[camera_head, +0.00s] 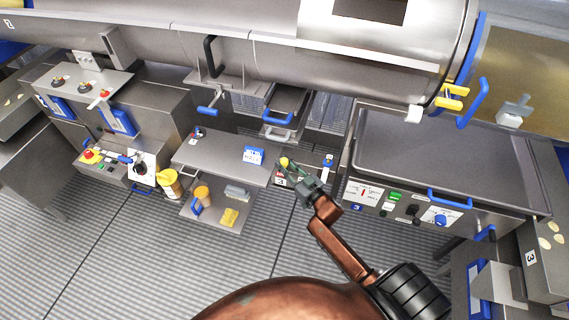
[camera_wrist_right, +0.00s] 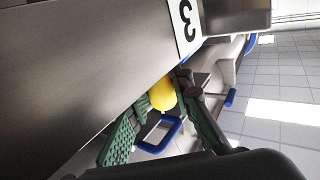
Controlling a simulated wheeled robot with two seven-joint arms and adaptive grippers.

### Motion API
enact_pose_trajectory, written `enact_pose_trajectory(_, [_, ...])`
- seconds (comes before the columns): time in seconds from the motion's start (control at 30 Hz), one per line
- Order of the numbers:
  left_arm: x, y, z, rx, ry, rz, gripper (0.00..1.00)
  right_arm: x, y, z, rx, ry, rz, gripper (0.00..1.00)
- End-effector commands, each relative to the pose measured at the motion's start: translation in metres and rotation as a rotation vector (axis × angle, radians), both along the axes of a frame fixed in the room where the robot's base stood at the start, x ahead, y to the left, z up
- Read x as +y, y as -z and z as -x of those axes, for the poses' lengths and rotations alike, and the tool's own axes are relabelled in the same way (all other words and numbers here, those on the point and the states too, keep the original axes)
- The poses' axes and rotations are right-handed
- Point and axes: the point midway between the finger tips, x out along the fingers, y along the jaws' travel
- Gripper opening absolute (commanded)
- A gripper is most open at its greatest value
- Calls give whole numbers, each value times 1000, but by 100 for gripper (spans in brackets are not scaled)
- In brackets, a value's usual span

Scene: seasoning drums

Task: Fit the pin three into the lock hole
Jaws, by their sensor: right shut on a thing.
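My right gripper (camera_head: 299,183) reaches the right part of the grey shelf in the middle of the head view. Its green fingers (camera_wrist_right: 165,122) are shut on a yellow rounded piece, which I take to be pin three (camera_wrist_right: 162,92); the pin also shows at the fingertips in the head view (camera_head: 284,162). Its shaft is hidden. I cannot make out the lock hole, nor whether the pin touches the steel. My left gripper is not in view.
The grey shelf (camera_head: 225,158) holds a blue-and-white label (camera_head: 253,155). A control panel (camera_head: 395,205) stands close right of my gripper. The large drum (camera_head: 340,70) lies behind.

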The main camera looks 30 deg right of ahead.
Motion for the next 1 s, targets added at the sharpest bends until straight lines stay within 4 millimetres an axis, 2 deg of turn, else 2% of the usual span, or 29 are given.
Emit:
enact_pose_trajectory(0.27, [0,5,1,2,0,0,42,0,7,0,0,0,0,0])
enact_pose_trajectory(0.3, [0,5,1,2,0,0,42,0,7,0,0,0,0,22])
enact_pose_trajectory(0.57, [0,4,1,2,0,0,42,0,8,0,2,0,-2,40])
enact_pose_trajectory(0.87, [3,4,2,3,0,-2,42,0,10,2,6,1,-3,41])
enact_pose_trajectory(1.0, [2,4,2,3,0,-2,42,-2,12,14,8,2,-4,41])
